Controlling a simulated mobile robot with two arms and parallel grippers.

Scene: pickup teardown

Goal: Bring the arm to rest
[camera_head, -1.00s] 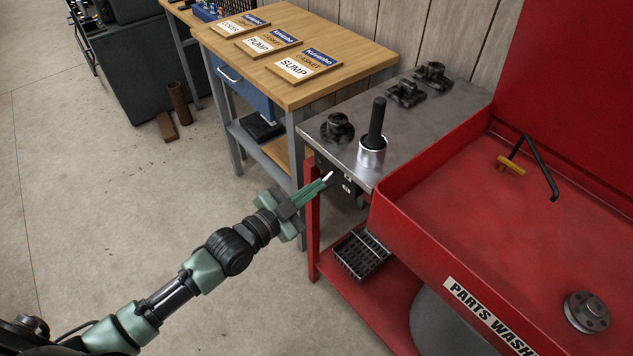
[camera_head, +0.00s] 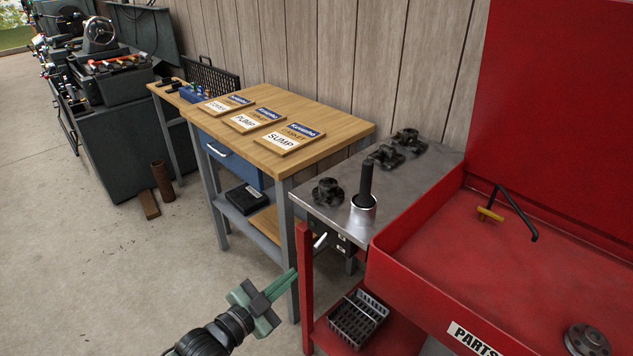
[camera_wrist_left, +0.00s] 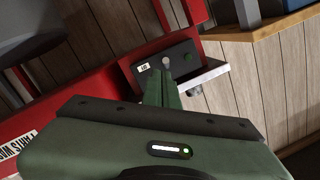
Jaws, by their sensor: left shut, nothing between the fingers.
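My left gripper (camera_head: 287,282) is in the lower middle of the head view, in front of the red parts washer's left leg in the picture. Its green fingers are together and hold nothing. The left wrist view also shows the closed fingers (camera_wrist_left: 162,90), pointing toward a small grey panel (camera_wrist_left: 167,66) with a green button under the steel top. My right gripper is in neither view.
The red parts washer (camera_head: 420,297) stands at right. Its steel side top (camera_head: 333,211) bears a dark-handled brush in a metal cup (camera_head: 363,215) and dark metal parts. A wooden workbench (camera_head: 330,136) with labelled boards stands behind. Open floor (camera_head: 120,270) lies at left.

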